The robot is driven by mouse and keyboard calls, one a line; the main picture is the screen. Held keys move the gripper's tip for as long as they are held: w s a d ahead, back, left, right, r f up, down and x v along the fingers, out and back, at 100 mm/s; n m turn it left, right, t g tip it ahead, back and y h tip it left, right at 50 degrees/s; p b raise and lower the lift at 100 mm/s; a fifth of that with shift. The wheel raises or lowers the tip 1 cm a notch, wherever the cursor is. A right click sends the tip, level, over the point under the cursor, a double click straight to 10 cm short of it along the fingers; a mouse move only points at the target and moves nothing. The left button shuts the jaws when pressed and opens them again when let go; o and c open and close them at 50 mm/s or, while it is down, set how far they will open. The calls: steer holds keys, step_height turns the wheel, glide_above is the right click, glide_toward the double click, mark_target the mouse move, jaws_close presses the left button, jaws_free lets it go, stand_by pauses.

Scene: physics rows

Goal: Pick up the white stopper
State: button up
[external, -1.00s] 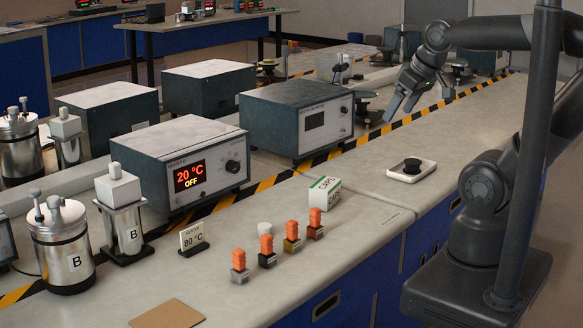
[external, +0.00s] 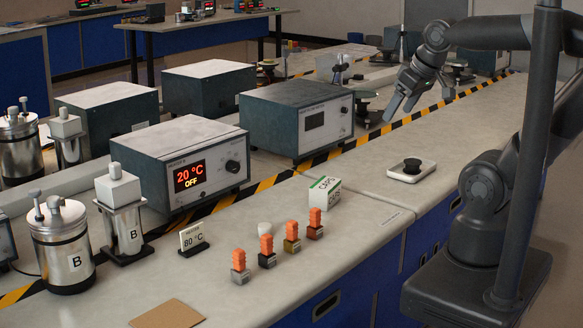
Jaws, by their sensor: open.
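A small rounded white piece (external: 265,228), which looks like the white stopper, is on the bench behind the row of orange-topped pieces. Its lower part is partly hidden by the orange top in front of it. My gripper (external: 400,112) is in the upper right, raised above the bench near the striped tape and pointing down. Its fingers are apart with nothing between them. It is well to the right of the white piece and farther back.
Several orange-topped pieces (external: 290,236) stand close in front of the white piece. A CAPS box (external: 325,191) is behind them, and a sign reading 80 °C (external: 192,237) is to the left. A heater box (external: 180,163) reads 20 °C OFF.

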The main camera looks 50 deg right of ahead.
steer(key=shift+c, duration=0.5)
steer(key=c, duration=0.3)
steer(key=shift+c, duration=0.2)
steer(key=n+g, duration=0.6)
glide_above(265, 225)
step_height(265, 225, down, 18)
step_height(265, 225, down, 11)
steer(key=shift+r, duration=0.1)
